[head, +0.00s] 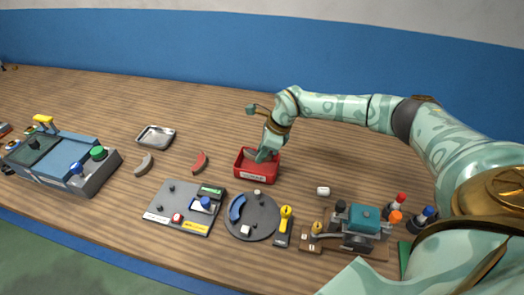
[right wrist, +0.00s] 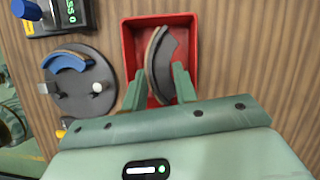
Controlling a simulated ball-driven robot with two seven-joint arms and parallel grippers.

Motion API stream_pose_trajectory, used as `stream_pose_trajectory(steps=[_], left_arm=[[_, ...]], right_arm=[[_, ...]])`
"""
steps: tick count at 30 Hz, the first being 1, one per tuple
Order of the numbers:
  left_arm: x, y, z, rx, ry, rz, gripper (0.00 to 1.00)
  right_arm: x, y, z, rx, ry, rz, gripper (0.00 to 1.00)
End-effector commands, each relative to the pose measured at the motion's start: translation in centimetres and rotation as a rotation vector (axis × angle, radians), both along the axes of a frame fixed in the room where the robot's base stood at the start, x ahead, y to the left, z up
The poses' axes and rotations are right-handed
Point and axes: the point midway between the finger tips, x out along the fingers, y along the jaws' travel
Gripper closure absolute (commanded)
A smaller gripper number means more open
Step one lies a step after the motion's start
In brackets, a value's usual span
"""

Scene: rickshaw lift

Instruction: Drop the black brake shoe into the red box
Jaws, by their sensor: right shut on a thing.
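The red box (head: 257,178) stands near the middle of the wooden table; in the right wrist view its red rim (right wrist: 127,45) frames the gripper's fingers. My right gripper (head: 263,157) reaches down to the box from the right. In the right wrist view its two green fingers (right wrist: 157,90) are shut on the black brake shoe (right wrist: 161,62), a dark curved piece with a brown lining edge. The shoe appears over or inside the box's opening; I cannot tell whether it touches the floor. My left gripper is not in view.
A red curved shoe (head: 199,163), a beige curved shoe (head: 143,165) and a metal tray (head: 155,137) lie left of the box. In front are a grey board (head: 160,205) and a round disc (head: 255,228) with a blue shoe (head: 237,208). A teal-topped device (head: 364,218) stands at right.

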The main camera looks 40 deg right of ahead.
Motion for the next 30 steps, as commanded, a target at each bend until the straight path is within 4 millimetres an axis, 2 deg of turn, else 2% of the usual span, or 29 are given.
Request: stream_pose_trajectory(steps=[14, 15, 17, 23, 25, 30], left_arm=[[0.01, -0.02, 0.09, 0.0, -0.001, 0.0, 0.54], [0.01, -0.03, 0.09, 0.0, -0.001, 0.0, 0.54], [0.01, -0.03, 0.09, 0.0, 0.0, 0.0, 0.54], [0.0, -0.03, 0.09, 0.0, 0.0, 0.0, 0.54], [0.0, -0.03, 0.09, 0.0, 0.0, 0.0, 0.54], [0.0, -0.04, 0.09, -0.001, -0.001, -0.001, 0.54]], right_arm=[[0.04, 0.02, -0.19, 0.001, -0.001, 0.0, 0.98], [0.04, 0.02, -0.19, 0.001, -0.001, 0.0, 0.63], [0.04, 0.02, -0.19, 0.001, -0.001, 0.0, 0.46], [0.03, 0.02, -0.2, 0.0, 0.0, 0.0, 0.46], [0.01, 0.01, -0.24, 0.0, 0.0, 0.0, 0.29], [0.01, 0.01, -0.23, 0.0, 0.0, 0.0, 0.28]])
